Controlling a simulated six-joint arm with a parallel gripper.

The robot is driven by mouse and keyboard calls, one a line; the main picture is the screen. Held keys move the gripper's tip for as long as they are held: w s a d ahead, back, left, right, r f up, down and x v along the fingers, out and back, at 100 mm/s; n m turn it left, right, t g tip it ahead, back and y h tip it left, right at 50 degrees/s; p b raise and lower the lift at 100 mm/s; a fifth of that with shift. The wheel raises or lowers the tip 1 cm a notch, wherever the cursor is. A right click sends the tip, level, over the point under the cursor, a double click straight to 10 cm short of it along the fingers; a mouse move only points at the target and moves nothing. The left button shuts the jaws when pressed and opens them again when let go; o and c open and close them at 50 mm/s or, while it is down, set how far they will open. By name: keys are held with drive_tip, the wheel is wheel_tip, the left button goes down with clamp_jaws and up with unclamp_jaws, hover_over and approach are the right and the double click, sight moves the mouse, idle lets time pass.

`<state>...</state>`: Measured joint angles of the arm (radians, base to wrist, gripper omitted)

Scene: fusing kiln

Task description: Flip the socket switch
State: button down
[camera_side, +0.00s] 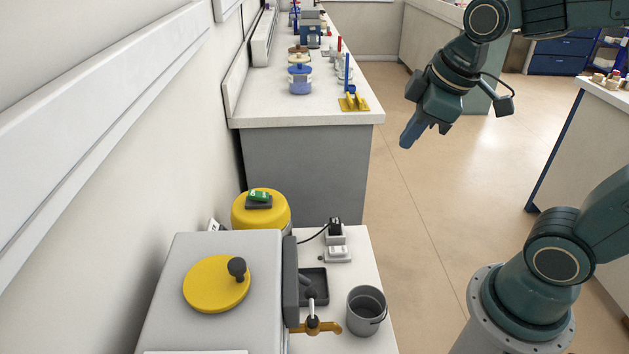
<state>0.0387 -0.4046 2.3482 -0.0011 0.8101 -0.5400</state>
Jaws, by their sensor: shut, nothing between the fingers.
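The socket (337,253) is a small white block on the white bench top beside the kiln, near the bench's far end. A black plug (335,227) with a dark cord stands at its far part. The switch on it is too small for me to tell its position. My gripper (405,143) is shut and empty. It hangs in the air to the upper right of the socket in the picture, well apart from it, with its fingers pointing down and left.
The grey kiln (210,320) with a yellow lid disc (217,284) stands left of the socket. A yellow drum (261,210) stands behind. A long counter (330,117) lies beyond.

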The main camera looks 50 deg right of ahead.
drive_tip(key=w+d+f+n+g, duration=0.1)
drive_tip(key=w+d+f+n, duration=0.1)
drive_tip(key=w+f+n, duration=0.55)
drive_tip(key=n+g, duration=0.3)
drive_tip(key=n, duration=1)
hover_over(332, 249)
wheel_tip(332, 249, down, 24)
drive_tip(key=shift+f+n, duration=0.35)
drive_tip(key=shift+f, duration=0.15)
drive_tip(key=shift+f, duration=0.15)
drive_tip(key=shift+f, duration=6.85)
drive_tip(key=shift+f, duration=0.15)
